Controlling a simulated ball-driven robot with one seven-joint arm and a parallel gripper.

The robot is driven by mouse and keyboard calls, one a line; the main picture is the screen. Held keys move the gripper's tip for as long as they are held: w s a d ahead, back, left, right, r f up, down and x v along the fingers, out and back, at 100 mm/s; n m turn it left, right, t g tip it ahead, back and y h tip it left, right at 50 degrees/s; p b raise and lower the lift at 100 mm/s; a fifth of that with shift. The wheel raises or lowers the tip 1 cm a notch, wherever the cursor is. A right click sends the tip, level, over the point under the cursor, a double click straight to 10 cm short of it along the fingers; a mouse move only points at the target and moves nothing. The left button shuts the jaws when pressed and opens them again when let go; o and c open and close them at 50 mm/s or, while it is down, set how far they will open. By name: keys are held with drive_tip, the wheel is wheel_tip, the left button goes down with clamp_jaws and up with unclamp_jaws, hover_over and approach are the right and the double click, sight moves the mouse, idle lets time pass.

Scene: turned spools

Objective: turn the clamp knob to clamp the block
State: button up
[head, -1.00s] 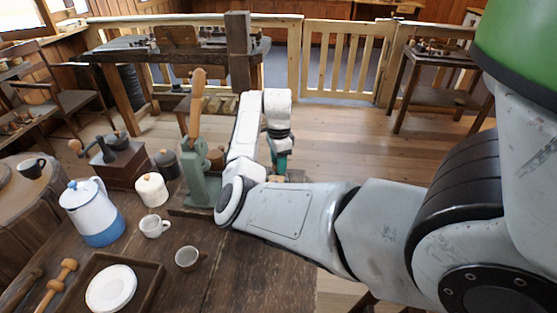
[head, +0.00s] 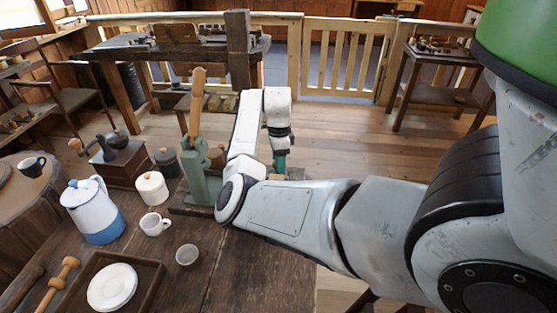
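My gripper (head: 281,165) points down at the far right end of the dark bench, right of the green lever press. Only a small teal part of it shows below my white wrist. My forearm covers most of what lies beneath it. I cannot make out the clamp knob or the block; they are hidden behind my arm or too small to tell. Whether the fingers are open or shut does not show.
The green press (head: 203,185) with its wooden handle stands close left of my arm. A blue-white pot (head: 93,213), a white cup (head: 154,225), a grey cup (head: 188,257) and a tray (head: 145,290) with a white plate lie nearer. Bare bench (head: 255,275) shows front right.

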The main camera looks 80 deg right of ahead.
wheel_tip(320, 180, up, 11)
drive_tip(key=shift+b, duration=0.3)
idle(0.5)
drive_tip(key=shift+f, duration=0.15)
idle(0.3)
